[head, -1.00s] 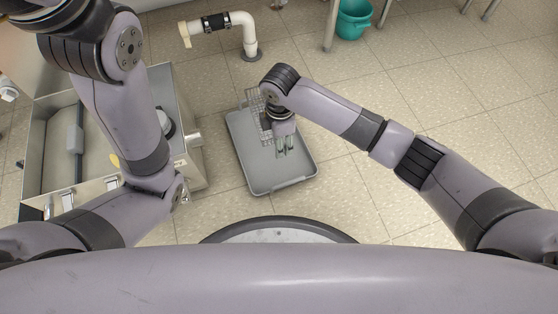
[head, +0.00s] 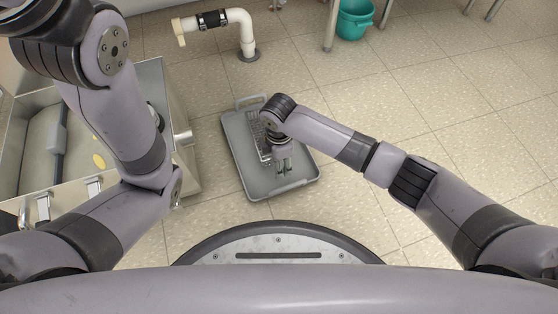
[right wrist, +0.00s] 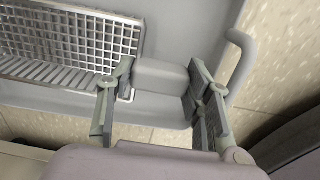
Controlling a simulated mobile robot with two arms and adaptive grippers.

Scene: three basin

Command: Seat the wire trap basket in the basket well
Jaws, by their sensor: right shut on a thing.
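The wire trap basket (head: 258,140) is a silver mesh basket over the grey tray (head: 234,165) on the floor. In the right wrist view the basket (right wrist: 65,45) fills the upper left, with the tray behind it. My right gripper (head: 284,168) is over the tray. In the right wrist view its fingers (right wrist: 158,100) are shut on a grey block-shaped grip at the basket's edge. The open metal box (head: 150,78) stands at left, partly hidden by my left arm. I cannot make out the basket well in it.
A white pipe (head: 246,35) with a black coupling rises from the floor behind the tray. A teal bucket (head: 354,20) stands near table legs at the back. The floor right of the tray is clear. A yellow oval piece (head: 98,161) shows in the metal box.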

